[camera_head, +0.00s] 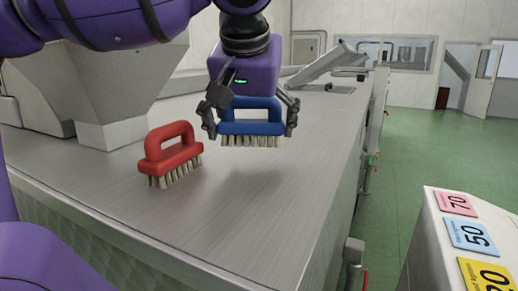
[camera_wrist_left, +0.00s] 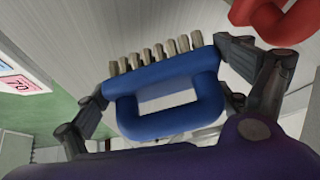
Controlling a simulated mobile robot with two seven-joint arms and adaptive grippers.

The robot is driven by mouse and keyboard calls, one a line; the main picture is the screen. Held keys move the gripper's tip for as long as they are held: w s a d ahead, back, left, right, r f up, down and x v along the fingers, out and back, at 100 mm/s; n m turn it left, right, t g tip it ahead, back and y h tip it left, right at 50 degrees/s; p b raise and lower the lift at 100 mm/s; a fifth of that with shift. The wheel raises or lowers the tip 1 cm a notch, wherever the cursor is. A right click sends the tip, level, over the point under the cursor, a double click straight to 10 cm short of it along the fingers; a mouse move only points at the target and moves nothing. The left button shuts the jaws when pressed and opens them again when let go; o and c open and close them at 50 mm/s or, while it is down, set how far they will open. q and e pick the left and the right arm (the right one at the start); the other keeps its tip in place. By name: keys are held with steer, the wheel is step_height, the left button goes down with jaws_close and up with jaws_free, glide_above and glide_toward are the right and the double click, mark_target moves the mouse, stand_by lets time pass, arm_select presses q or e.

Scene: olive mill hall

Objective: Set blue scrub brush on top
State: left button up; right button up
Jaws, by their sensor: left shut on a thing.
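The blue scrub brush (camera_head: 251,127) has a loop handle and pale bristles that point down. My left gripper (camera_head: 250,118) is shut on it, with one finger at each end of the brush. In the head view the brush appears to be held above the grey metal surface (camera_head: 240,205). The left wrist view also shows the blue scrub brush (camera_wrist_left: 170,112) between the fingers of my left gripper (camera_wrist_left: 165,105). A red scrub brush (camera_head: 172,158) stands bristles down on the metal surface, to the left of the blue one. My right gripper is not in view.
A grey hopper-like housing (camera_head: 100,85) stands at the back left of the surface. A pale box at the lower right bears cards marked 70 (camera_head: 455,203) and 50 (camera_head: 472,236), and a yellow card (camera_head: 489,275). The metal surface in front of the brushes is clear.

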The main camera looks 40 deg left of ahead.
mark_target(253, 135)
arm_select(q)
steer(key=shift+w+d+f, duration=0.1)
steer(key=shift+w+f, duration=0.05)
steer(key=shift+f, duration=1.6)
steer(key=shift+d+f, duration=0.1)
steer(key=o, duration=1.5)
steer(key=shift+r, duration=0.4)
steer(key=v, duration=1.1)
steer(key=shift+s+d+r, duration=0.1)
steer(key=shift+s+d, duration=0.1)
steer(key=shift+s, duration=0.15)
